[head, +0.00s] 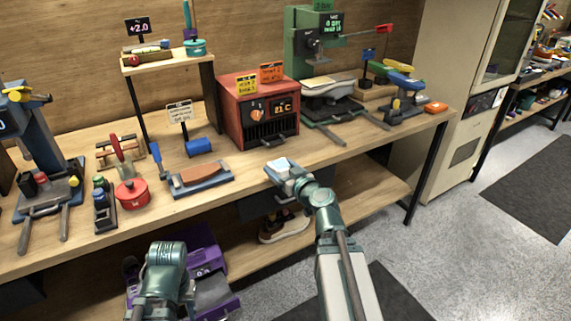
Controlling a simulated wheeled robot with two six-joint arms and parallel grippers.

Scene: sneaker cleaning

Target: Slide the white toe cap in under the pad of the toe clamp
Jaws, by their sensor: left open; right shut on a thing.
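My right gripper (296,182) is at the front edge of the bench, shut on a small white and blue piece (281,166). The piece's white part looks like the toe cap, but the gripper hides much of it. I cannot tell for sure which bench fixture is the toe clamp. A small blue and yellow clamp-like device (401,82) stands at the right end, well apart from the held piece. Its pad cannot be made out. My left gripper (165,252) is open in front of the bench, low at the left; its fingertips are hard to see.
A sanding-block-like tool (200,178) lies left of my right gripper. A shoe (284,226) sits on the lower shelf. The bench's front right is clear.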

